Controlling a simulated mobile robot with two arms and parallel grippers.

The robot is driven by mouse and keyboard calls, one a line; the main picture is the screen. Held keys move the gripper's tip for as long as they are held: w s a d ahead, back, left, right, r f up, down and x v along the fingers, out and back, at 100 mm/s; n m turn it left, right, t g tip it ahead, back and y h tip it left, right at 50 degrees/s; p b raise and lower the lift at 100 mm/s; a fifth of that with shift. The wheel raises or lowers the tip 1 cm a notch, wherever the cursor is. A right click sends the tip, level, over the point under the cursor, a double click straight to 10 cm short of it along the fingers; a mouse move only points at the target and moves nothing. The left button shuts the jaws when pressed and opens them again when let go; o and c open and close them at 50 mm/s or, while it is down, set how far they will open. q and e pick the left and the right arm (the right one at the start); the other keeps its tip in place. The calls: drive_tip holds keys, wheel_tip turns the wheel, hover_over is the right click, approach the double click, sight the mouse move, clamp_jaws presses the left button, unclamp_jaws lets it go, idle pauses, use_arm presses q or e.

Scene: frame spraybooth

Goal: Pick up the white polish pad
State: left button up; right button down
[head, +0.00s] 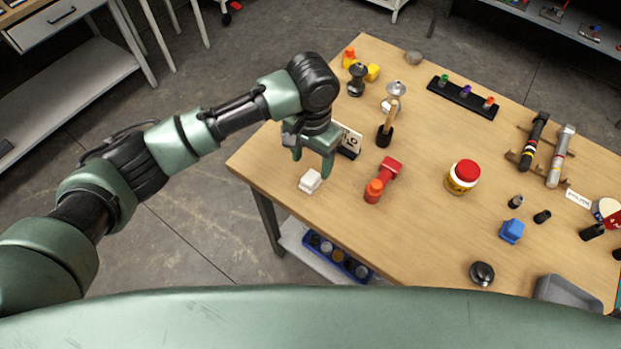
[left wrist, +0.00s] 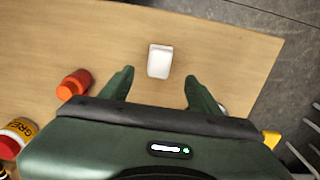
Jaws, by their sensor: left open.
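The white polish pad (head: 310,181) is a small white block lying on the wooden table near its left edge. It also shows in the left wrist view (left wrist: 160,61), ahead of and between the two fingers. My left gripper (head: 312,167) is open and empty, pointing down over the table close to the pad. In the left wrist view the fingers (left wrist: 159,85) are spread wide and apart from the pad. My right gripper is not in view.
A small sign (head: 348,139) stands behind the gripper. A red-lidded jar (head: 462,177) is farther right. The table (head: 290,215) is bare around the pad, with its left edge close by.

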sight(311, 177)
use_arm(q)
drive_tip(key=f, duration=0.2)
drive_tip(key=f+p, duration=0.1)
drive_tip(key=f, duration=0.1)
drive_tip(key=f+p, duration=0.1)
drive_tip(key=f, duration=0.1)
drive_tip(key=shift+s+a+f, duration=0.15)
drive_tip(key=shift+s+f, duration=0.05)
drive_tip(key=shift+s, duration=0.1)
drive_tip(key=shift+f, duration=0.2)
clamp_jaws()
